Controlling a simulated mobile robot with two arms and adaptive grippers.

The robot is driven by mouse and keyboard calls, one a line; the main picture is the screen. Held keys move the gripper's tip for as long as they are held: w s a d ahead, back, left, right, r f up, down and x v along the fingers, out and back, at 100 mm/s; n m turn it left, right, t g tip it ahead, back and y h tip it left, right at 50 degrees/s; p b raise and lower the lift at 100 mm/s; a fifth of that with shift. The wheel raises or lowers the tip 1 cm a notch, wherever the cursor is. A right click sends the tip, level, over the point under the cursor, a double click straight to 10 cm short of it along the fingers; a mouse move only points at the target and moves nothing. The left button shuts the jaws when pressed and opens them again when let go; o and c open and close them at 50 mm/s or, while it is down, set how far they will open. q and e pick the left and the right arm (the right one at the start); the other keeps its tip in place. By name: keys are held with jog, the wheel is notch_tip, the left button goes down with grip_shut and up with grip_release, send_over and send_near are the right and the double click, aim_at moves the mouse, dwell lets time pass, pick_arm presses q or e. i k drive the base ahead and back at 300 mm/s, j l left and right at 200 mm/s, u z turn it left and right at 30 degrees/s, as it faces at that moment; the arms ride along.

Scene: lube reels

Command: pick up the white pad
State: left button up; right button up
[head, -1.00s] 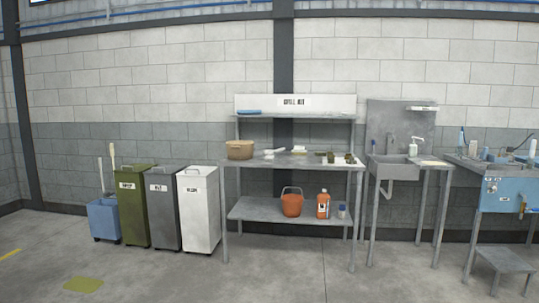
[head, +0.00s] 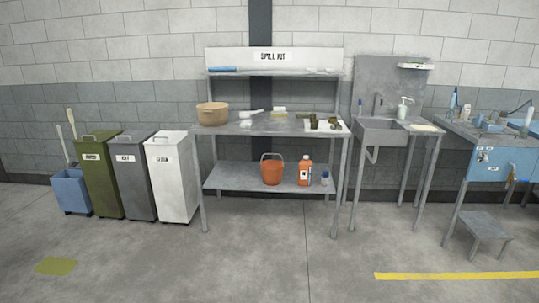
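A flat white piece (head: 342,128), which may be the white pad, lies at the right end of the steel table's top (head: 232,127), partly under several small dark green items (head: 314,122). Small pale items (head: 318,70) also lie on the upper shelf under the "SPILL KIT" sign; they are too small to tell what they are. A pale flat piece (head: 425,128) lies to the right of the sink basin. Neither of my grippers shows in the head view.
A tan tub (head: 212,114), a white scoop-like item (head: 250,113) and a brush (head: 279,112) are on the table. An orange bucket (head: 272,172) and orange bottle (head: 305,172) stand below. Bins (head: 172,178) stand left, a step stool (head: 482,226) right. The floor in front is clear.

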aim_at(245, 124)
jog(key=i, duration=2.35)
jog(key=j+u, duration=0.05)
jog(key=j, duration=0.05)
